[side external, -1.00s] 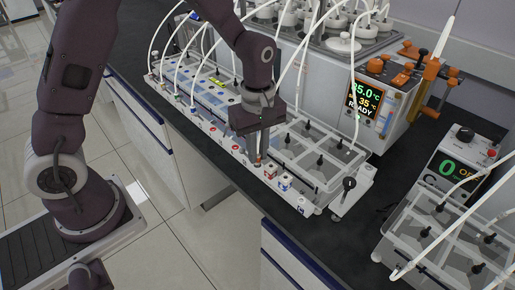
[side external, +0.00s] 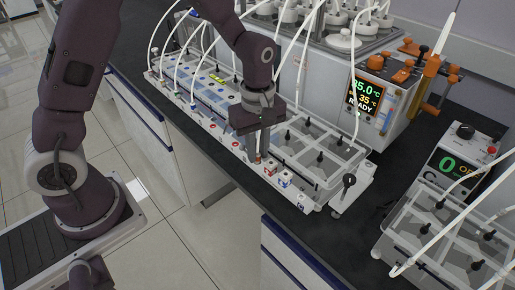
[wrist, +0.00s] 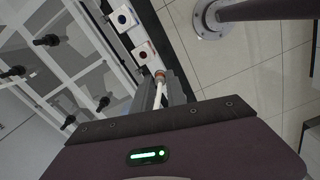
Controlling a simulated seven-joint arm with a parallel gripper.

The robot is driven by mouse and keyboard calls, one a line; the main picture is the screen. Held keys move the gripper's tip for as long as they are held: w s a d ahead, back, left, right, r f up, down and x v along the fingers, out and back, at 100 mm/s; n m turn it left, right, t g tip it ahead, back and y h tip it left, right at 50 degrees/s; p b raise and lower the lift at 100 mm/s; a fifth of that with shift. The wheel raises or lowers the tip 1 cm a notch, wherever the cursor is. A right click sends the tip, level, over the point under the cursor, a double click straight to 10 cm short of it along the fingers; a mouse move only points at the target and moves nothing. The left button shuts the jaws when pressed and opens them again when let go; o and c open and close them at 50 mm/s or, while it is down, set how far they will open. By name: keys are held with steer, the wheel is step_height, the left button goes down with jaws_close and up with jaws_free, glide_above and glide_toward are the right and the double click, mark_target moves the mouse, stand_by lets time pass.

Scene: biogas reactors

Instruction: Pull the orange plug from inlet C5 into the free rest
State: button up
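The orange plug (side external: 258,158) stands at the front strip of the long white rack, directly below my gripper. In the wrist view the orange plug (wrist: 160,74) shows at my fingertips, with its white hose (wrist: 157,92) running back between the fingers. My gripper (side external: 257,150) points down at the strip. In the wrist view my gripper (wrist: 161,86) has one grey finger on each side of the plug, close against it, and looks shut on it. The plug's lower end is hidden, and the label C5 cannot be read. I cannot make out which rest is free.
The white rack (side external: 318,198) carries several hoses and a clear lid with black knobs. A heater unit (side external: 375,100) reading 35 and READY stands behind. Another unit (side external: 455,165) with a green 0 stands at the right. Bare floor (side external: 190,250) lies in front.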

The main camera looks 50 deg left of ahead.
steer(key=o, duration=0.4)
steer(key=shift+c, duration=0.2)
step_height(320, 180, up, 7)
steer(key=shift+f, duration=0.15)
steer(key=shift+s+r, duration=0.15)
steer(key=shift+r, duration=0.4)
steer(key=s+a+r+m+t, duration=0.2)
steer(key=s+r+m+t, duration=0.1)
steer(key=s+r+m, duration=0.55)
steer(key=s+r+m+t, duration=0.2)
steer(key=s+m, duration=0.4)
steer(key=s, duration=0.5)
steer(key=shift+s+a+r+t, duration=0.3)
steer(key=shift+a+r, duration=0.1)
steer(key=shift+a, duration=0.05)
